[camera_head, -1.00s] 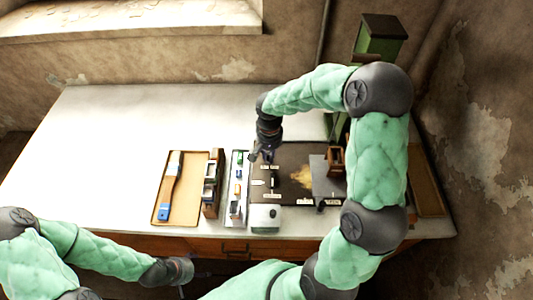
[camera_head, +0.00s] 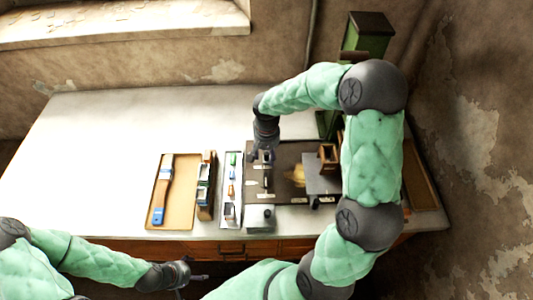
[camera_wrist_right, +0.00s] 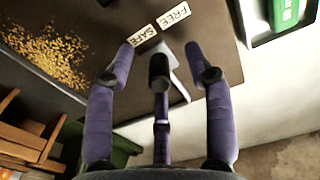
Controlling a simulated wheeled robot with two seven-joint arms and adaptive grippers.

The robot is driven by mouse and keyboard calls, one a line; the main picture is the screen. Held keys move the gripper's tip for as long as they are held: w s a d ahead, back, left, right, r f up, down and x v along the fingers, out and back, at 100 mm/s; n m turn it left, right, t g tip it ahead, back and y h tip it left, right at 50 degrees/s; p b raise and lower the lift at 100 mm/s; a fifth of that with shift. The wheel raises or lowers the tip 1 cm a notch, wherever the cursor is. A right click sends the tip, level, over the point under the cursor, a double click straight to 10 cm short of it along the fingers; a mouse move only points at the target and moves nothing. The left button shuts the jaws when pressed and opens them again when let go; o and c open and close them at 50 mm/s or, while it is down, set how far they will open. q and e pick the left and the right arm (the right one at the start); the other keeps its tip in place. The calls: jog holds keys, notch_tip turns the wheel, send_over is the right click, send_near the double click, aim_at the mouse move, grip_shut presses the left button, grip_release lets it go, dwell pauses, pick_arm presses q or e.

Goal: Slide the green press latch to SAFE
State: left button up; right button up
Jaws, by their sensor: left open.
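My right gripper (camera_head: 262,155) is over the back left part of the dark press board (camera_head: 285,154). In the right wrist view its purple fingers (camera_wrist_right: 158,62) are spread apart with nothing clearly held. A SAFE label (camera_wrist_right: 143,36) and a FREE label (camera_wrist_right: 173,16) lie just beyond the fingertips. A pale strip (camera_wrist_right: 178,80) shows beside the middle finger; I cannot tell whether it belongs to the latch. No green latch can be made out; the fingers may hide it. My left gripper (camera_head: 190,273) is open and empty, in front of the table at lower left.
A white tray (camera_head: 231,222) with small coloured pieces, a rack (camera_head: 206,185) and a tan tray (camera_head: 180,205) with a brush stand left of the board. A grey-white box (camera_head: 260,217) is in front. The green press column (camera_head: 368,40) stands behind. The table's left is clear.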

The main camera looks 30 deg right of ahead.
jog(key=shift+o, duration=0.5)
jog(key=shift+r, duration=0.15)
notch_tip(320, 180, up, 8)
jog(key=p, duration=0.6)
